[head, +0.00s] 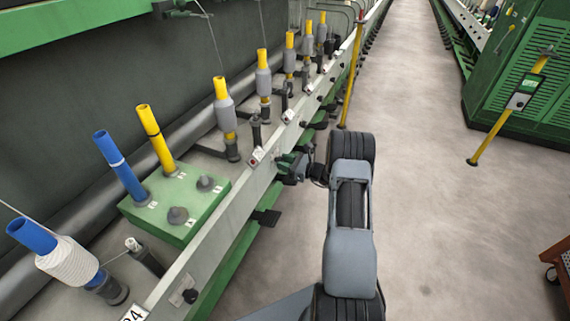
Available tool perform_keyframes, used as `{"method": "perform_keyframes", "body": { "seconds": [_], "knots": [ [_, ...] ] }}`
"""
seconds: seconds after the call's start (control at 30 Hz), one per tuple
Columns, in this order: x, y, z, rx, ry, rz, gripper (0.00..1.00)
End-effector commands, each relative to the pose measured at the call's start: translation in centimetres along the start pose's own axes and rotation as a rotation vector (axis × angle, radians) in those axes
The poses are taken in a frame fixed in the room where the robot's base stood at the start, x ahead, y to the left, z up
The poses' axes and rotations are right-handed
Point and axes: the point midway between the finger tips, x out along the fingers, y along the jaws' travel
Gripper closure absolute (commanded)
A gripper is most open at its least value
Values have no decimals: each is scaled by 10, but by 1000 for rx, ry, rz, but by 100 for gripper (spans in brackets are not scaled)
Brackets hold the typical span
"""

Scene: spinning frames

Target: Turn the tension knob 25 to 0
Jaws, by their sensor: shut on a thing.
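My gripper (284,167) is at the pale rail on the front of the spinning frame, at the end of my grey arm. It is shut on a small part at the rail face, just right of a small label plate (257,156). This is where tension knob 25 sits, but the jaws cover the knob, and its pointer and scale cannot be read. The plate's number is too small to read. A similar dark knob (190,296) shows on the rail at the lower left, beside a plate marked 24 (134,315).
A green box (185,218) with blue and yellow tubes stands on the frame left of my gripper. Several bobbins on spindles line the rail. A yellow post (352,75) stands beyond my arm.

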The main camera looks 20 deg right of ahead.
Motion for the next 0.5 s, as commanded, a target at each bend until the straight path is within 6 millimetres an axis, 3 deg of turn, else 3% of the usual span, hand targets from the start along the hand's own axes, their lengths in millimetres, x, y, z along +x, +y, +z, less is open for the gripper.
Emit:
{"method": "perform_keyframes", "body": {
  "seconds": [0.5],
  "knots": [
    [0,-1,-4,-439,-1,-1,88]
  ]
}}
